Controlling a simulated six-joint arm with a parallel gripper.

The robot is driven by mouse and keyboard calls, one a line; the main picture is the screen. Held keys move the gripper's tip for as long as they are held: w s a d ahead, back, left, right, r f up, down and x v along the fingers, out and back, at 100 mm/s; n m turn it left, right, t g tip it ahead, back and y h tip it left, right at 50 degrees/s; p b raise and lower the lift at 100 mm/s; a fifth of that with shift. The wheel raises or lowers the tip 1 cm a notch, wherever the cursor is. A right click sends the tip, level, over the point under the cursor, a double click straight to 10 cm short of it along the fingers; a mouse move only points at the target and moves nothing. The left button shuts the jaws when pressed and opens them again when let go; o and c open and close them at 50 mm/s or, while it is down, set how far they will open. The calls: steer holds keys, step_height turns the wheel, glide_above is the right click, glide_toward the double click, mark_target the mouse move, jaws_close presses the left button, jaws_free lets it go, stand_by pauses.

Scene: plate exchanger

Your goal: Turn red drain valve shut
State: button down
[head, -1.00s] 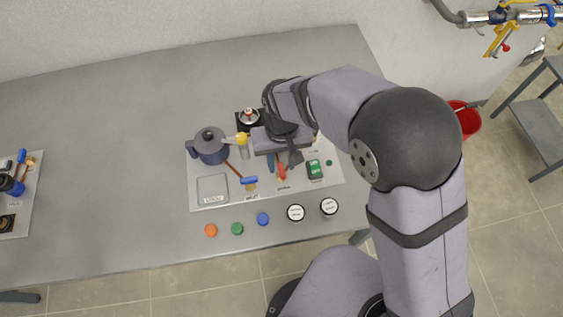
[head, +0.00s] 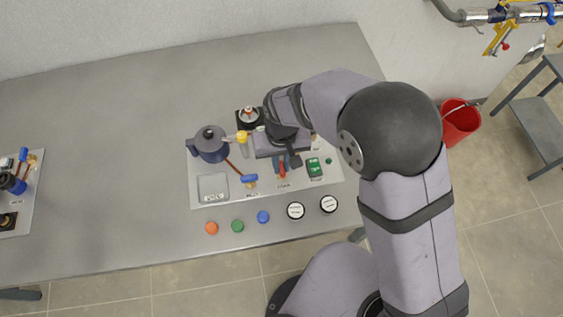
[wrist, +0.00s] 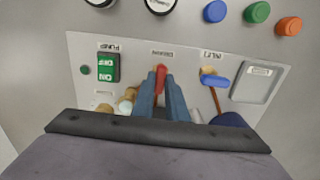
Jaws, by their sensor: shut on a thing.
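The red drain valve handle (wrist: 160,70) sits on the light panel under the label that reads drain, upside down in the wrist view. My gripper (wrist: 160,80) is shut on it, with one blue-grey finger on each side and the red tip showing between them. In the head view the red handle (head: 282,172) points towards the panel's front edge, and my gripper (head: 279,161) covers its far part. The valve body behind the handle is hidden by the gripper.
A blue inlet handle (head: 249,179) is left of the red one, and a green pump switch (head: 314,167) is right. A dark pot (head: 210,145) and a yellow fitting (head: 242,137) stand close left. Several coloured caps lie in front of the panel.

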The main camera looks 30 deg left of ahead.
steer(key=shift+m, duration=0.3)
steer(key=m, duration=0.8)
steer(key=shift+m, duration=0.4)
steer(key=m, duration=0.4)
steer(key=shift+m+b, duration=0.3)
steer(key=shift+m, duration=1.9)
steer(key=c, duration=1.8)
jaws_free()
steer(key=shift+o, duration=0.2)
